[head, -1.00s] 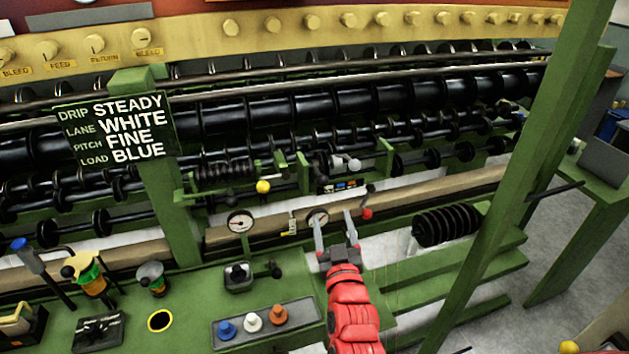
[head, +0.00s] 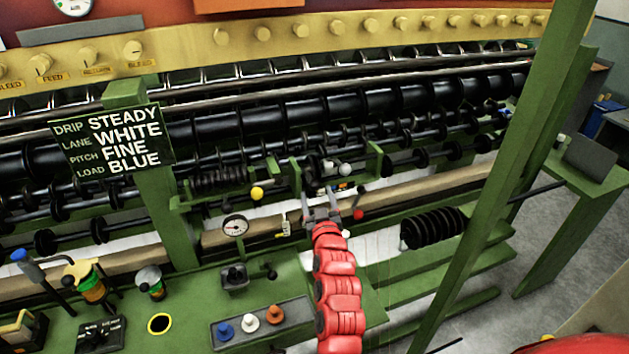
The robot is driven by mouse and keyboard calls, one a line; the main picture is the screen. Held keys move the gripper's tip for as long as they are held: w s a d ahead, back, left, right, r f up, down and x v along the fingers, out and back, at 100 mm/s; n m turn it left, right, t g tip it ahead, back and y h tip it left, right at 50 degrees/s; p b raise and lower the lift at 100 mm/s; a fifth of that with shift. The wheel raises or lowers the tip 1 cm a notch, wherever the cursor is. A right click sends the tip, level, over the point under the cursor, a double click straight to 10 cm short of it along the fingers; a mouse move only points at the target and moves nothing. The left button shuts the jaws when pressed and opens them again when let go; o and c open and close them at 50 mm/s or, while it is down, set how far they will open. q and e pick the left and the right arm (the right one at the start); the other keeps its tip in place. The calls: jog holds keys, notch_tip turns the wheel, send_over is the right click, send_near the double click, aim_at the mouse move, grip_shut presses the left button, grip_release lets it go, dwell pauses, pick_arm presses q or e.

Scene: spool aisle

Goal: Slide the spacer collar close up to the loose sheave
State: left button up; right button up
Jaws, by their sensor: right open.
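My right gripper (head: 319,199) is open and empty, with its two fingers reaching up toward a short shaft between green brackets. On that shaft a dark disc, seemingly the loose sheave (head: 313,167), sits near the left bracket. Small pale round pieces (head: 344,169) show to its right. Which of these is the spacer collar I cannot tell at this size. The fingertips are just below these parts in the picture, and I see no clear contact. My left gripper is not in view.
A dark coil spring (head: 218,179) and a yellow knob (head: 257,193) lie left of the shaft parts. A red knob (head: 358,214) is close right of the fingers. A green post (head: 497,180) stands at right.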

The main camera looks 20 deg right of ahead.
aim_at(315, 189)
jog(key=shift+w+d+p, duration=0.2)
jog(key=shift+w+p, duration=0.2)
jog(key=shift+w, duration=0.8)
jog(key=shift+w+d+p, duration=0.2)
jog(key=shift+w+p, duration=0.15)
jog(key=shift+w, duration=0.8)
grip_shut()
